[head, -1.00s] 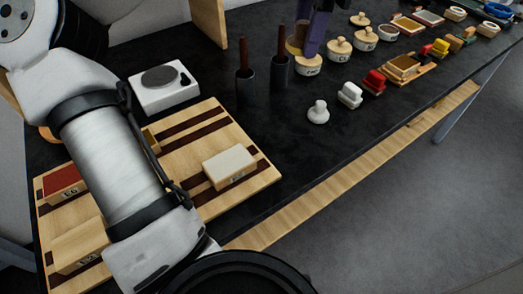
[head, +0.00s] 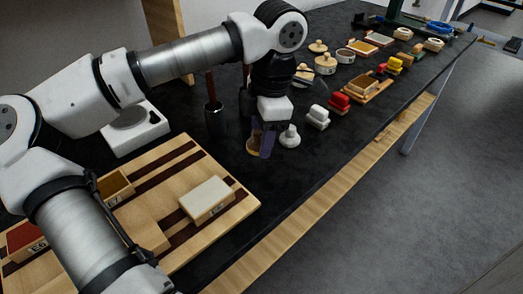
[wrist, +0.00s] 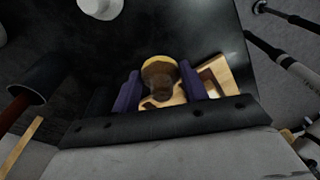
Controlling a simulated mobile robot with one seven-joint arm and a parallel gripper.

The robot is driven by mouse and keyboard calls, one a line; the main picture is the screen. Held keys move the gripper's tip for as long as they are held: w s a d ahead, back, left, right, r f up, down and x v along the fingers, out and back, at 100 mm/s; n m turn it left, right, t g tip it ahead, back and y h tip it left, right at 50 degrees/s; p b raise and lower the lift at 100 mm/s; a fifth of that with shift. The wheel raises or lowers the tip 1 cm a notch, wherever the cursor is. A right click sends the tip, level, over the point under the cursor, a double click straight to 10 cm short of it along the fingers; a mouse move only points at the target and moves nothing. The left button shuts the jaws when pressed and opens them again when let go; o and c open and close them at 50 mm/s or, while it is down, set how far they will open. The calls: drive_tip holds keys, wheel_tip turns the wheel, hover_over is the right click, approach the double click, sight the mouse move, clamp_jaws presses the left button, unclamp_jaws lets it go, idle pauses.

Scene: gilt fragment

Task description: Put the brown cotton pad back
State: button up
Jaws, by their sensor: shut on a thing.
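My gripper (head: 263,140) has purple fingers, and they are shut on the brown cotton pad (head: 254,148). In the head view the pad is partly hidden by the fingers and hangs beside the white knobbed piece (head: 289,137). I cannot tell the pad's exact height above the dark table. In the wrist view the gripper (wrist: 160,90) grips the round brown pad (wrist: 158,72), which has a yellowish rim and a brown stem. The striped wooden board (head: 180,150) lies to the left, with a small open wooden box labelled with a Y (head: 116,187) on it.
A cream block (head: 207,198) and a red-topped box (head: 24,240) are on the board. Dark cups with handles (head: 214,118) stand behind the gripper. White, red and yellow stamp-like pieces and lidded pots (head: 325,66) stand to the right. A white device (head: 133,125) is at back left.

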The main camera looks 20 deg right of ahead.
sight(261, 164)
drive_tip(key=shift+f, duration=2.3)
drive_tip(key=shift+f, duration=0.2)
drive_tip(key=o, duration=1)
drive_tip(key=shift+c, duration=0.2)
drive_tip(key=shift+r, duration=0.1)
drive_tip(key=r, duration=0.4)
drive_tip(key=d+r, duration=0.1)
drive_tip(key=r, duration=0.7)
drive_tip(key=shift+s+d, duration=0.1)
drive_tip(key=shift+d, duration=0.2)
